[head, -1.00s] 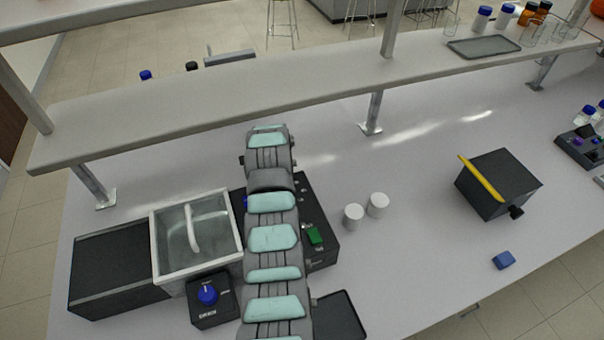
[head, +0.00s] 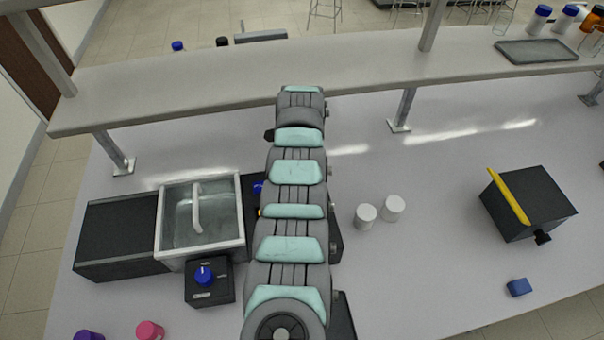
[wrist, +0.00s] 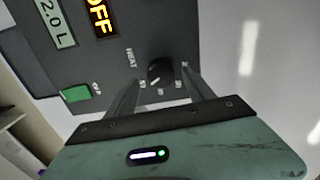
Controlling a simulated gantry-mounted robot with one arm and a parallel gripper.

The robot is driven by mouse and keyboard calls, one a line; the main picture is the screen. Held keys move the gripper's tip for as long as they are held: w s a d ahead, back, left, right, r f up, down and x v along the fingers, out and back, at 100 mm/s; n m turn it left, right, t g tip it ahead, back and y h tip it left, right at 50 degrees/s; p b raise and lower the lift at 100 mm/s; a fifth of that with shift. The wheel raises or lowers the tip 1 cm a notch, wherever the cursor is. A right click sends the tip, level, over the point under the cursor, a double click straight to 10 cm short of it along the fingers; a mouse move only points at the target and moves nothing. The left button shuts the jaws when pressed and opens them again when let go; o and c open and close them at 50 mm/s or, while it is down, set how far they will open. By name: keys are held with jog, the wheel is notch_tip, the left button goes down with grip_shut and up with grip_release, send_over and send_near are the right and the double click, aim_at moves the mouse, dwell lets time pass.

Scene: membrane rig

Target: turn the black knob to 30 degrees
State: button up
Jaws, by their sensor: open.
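The black knob (wrist: 158,70) shows in the wrist view on a dark panel (wrist: 140,30), beside the printed word HEAT and several dial marks. A pale pointer line on it points to the lower left of that picture. My gripper (wrist: 163,82) is open, with one finger to each side of the knob in the picture. I cannot tell whether either finger touches it. In the head view my arm covers the knob and gripper.
The panel has an orange OFF display (wrist: 101,18), a 2.0 L display (wrist: 54,22) and a green switch (wrist: 76,93). A water tank (head: 200,258) and a blue-knob box (head: 210,292) stand left of my arm. Two white cups (head: 366,217) stand right. A shelf (head: 230,75) spans the bench.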

jog(key=shift+w+f+b, duration=0.1)
jog(key=shift+f+b, duration=0.45)
jog(key=shift+f, duration=0.7)
jog(key=shift+c, duration=0.3)
grip_shut()
